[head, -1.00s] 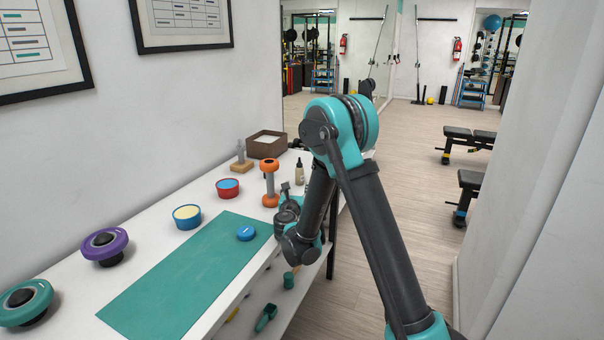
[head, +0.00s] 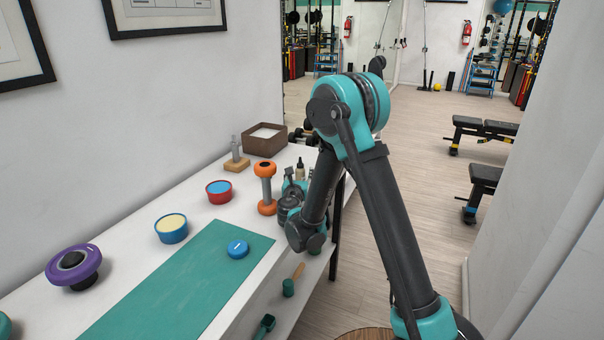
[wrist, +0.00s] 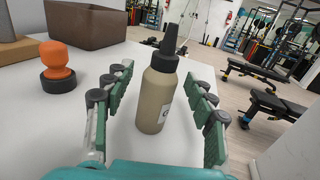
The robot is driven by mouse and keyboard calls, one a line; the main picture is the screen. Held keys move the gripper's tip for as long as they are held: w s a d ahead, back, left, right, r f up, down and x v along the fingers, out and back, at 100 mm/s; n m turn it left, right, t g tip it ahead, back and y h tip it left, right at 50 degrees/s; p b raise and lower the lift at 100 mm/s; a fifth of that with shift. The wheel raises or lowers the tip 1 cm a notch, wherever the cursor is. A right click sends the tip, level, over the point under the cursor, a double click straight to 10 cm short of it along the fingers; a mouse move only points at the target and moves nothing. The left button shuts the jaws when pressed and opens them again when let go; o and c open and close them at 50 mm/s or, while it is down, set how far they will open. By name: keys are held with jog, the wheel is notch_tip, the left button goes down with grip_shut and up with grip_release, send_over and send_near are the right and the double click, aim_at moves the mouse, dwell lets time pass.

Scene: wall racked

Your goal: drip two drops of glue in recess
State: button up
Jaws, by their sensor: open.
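A beige bottle (wrist: 157,98) with a black nozzle cap and a white label stands upright on the white table. In the wrist view it is in the middle, between the two green-padded fingers of my gripper (wrist: 160,82). The fingers are open, with a gap showing on each side of the bottle. In the head view the bottle (head: 300,171) shows only in part behind my gripper (head: 296,184). A blue disc (head: 238,249) lies on the green mat (head: 180,285). It has a small pale mark on top; I cannot tell whether this is a recess.
An orange-ended dumbbell (head: 266,187) stands upright just left of my gripper. A brown box (head: 265,139) and a wooden block with a grey piece (head: 236,160) are behind. Red (head: 219,191) and blue (head: 171,229) tubs and a purple-ringed object (head: 73,267) line the wall side.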

jog(key=shift+w, duration=0.2)
grip_shut()
dwell(0.3)
jog(key=shift+r, duration=0.2)
notch_tip(320, 180, up, 20)
jog(key=shift+f, duration=0.15)
dwell(0.5)
